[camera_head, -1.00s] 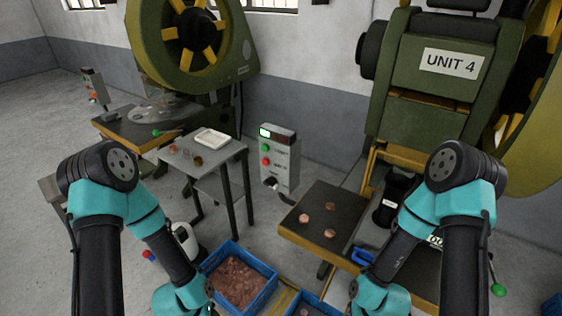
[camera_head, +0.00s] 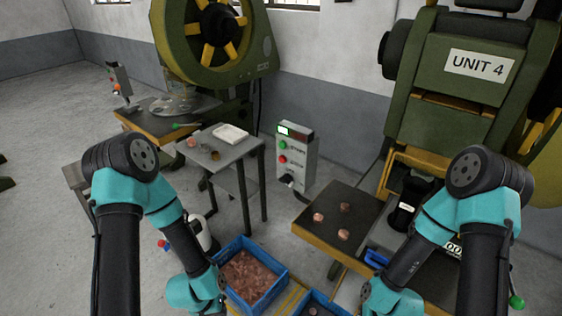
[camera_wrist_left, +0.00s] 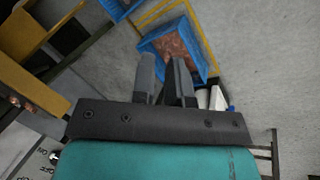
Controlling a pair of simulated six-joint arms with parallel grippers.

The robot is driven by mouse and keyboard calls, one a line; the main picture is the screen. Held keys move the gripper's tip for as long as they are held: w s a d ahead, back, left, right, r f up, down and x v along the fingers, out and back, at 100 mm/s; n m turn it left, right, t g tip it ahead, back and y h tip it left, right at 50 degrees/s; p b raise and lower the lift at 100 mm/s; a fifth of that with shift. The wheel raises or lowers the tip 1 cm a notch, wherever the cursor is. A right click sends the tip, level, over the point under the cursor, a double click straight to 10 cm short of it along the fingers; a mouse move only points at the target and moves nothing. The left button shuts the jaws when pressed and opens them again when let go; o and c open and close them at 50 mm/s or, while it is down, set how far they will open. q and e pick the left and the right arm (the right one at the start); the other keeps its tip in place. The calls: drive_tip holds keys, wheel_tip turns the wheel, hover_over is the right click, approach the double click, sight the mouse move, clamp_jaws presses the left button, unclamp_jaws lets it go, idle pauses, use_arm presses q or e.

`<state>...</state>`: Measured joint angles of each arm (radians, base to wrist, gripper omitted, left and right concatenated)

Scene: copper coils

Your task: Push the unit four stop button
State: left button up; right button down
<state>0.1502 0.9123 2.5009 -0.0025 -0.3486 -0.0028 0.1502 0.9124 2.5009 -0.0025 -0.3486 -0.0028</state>
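A grey control box (camera_head: 300,165) stands between the small side table and the Unit 4 press (camera_head: 470,85). Its front carries a green button (camera_head: 283,145) and, below it, a red button (camera_head: 283,160), with labels too small to read. A lit display is at its top. My left gripper (camera_wrist_left: 164,62) shows in the left wrist view with its two fingers apart and nothing between them. It points down over the floor near a blue crate. In the head view both forearms run down to the bottom edge, and neither gripper's fingers show there. Nothing touches the buttons.
A blue crate of copper pieces (camera_head: 250,295) sits on the floor between my arms. Copper discs (camera_head: 344,207) lie on the dark press table (camera_head: 330,240). A small grey table (camera_head: 225,160) holds a white tray (camera_head: 230,133). Another control box (camera_head: 120,85) stands far left.

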use_arm(q)
clamp_jaws()
idle(1.3)
